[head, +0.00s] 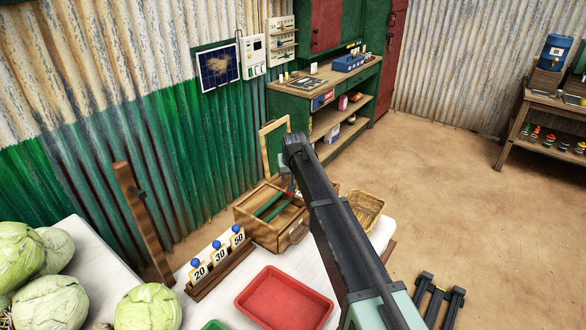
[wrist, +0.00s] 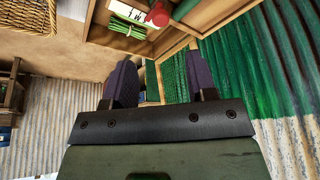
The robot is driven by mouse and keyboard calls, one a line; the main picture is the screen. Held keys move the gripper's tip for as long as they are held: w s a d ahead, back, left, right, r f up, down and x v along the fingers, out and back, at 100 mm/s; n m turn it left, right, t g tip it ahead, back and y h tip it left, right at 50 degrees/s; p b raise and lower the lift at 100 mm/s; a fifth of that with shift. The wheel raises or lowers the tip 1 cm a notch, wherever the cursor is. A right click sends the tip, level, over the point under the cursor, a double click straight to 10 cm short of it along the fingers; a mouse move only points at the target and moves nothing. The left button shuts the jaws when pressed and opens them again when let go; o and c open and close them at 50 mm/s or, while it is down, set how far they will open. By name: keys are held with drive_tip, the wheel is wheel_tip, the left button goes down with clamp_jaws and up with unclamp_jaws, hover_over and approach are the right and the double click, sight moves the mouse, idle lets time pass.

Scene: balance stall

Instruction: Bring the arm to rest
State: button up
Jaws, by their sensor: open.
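My arm (head: 335,225) reaches from the lower right up over the white table in the head view, bent at a dark joint above the wooden box. My gripper (wrist: 161,76) shows in the wrist view with its two dark purple-grey fingers apart and nothing between them. In the head view the gripper is mostly hidden by the arm, near the wooden box (head: 293,238). The box holds green bars or sticks. In the wrist view a green bundle (wrist: 125,28) and a red object (wrist: 158,14) show in a wooden compartment beyond the fingers.
A red tray (head: 268,302), number cards (head: 220,257) on a wooden stand, a wicker basket (head: 366,208) and cabbages (head: 148,308) are on or beside the white table (head: 204,307). A green workbench (head: 338,90) stands behind. Bare floor (head: 440,180) lies to the right.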

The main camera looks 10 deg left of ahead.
drive_tip(key=s+d+m+g, duration=0.1)
drive_tip(key=s+d, duration=0.8)
drive_tip(key=s, duration=0.3)
drive_tip(key=s+d+f+m+g, duration=0.1)
drive_tip(key=s+d, duration=0.8)
drive_tip(key=s, duration=0.4)
drive_tip(key=s+d+m+g+h, duration=0.1)
drive_tip(key=s+d+g, duration=0.1)
drive_tip(key=s+d, duration=0.7)
drive_tip(key=s, duration=0.4)
drive_tip(key=shift+s+d+f, duration=0.15)
drive_tip(key=shift+d, duration=0.1)
